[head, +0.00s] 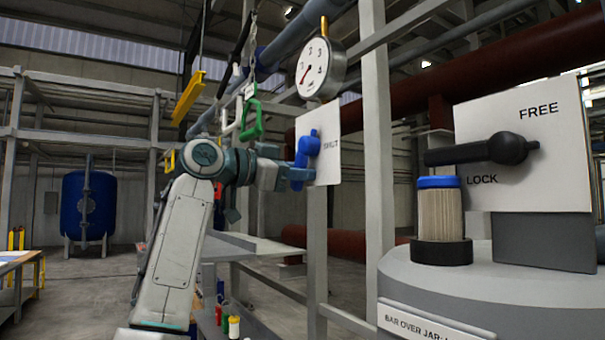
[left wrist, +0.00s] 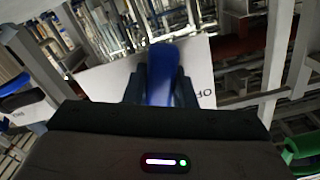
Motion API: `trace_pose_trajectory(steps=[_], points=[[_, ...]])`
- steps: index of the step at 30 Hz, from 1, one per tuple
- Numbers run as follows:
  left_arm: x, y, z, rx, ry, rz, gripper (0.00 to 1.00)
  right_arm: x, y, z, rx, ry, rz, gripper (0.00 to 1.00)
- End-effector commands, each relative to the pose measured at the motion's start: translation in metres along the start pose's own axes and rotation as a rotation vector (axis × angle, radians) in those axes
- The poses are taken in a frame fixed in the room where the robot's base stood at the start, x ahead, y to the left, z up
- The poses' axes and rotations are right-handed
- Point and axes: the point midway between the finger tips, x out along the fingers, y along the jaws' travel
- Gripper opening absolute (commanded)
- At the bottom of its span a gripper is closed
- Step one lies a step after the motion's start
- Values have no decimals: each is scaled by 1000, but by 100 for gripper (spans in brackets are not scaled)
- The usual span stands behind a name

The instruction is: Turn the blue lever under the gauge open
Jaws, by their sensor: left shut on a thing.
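The blue lever (head: 308,146) is mounted on a white plate (head: 328,168) below the round gauge (head: 320,68) in the head view. Its arm hangs down to the lower left of its pivot. My left gripper (head: 291,176) is shut on the lever's lower end. In the left wrist view the blue lever (left wrist: 160,75) stands between the two dark fingers of my left gripper (left wrist: 160,88). The plate (left wrist: 105,80) lies behind it, with lettering partly hidden. The gauge needle points to the lower left. My right gripper is not in view.
A black lever (head: 480,150) on a FREE/LOCK panel (head: 525,105) stands at right, above a grey drum (head: 450,285). A pleated filter (head: 440,210) with a blue cap sits on the drum. Green (head: 250,117) and yellow (head: 187,97) handles hang behind my left arm. A grey post (head: 376,130) rises right of the plate.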

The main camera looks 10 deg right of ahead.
Motion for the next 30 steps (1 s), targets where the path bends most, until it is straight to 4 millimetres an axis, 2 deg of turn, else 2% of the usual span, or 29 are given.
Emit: trace_pose_trajectory(steps=[1,5,15,30], points=[[-1,-4,-6,40,5,-4,0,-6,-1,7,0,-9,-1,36],[-1,-9,-6,147,5,-4,0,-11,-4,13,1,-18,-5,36],[0,-16,-8,341,6,-4,0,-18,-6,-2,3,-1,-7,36],[0,-18,-8,408,5,-4,0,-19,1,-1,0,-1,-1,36]])
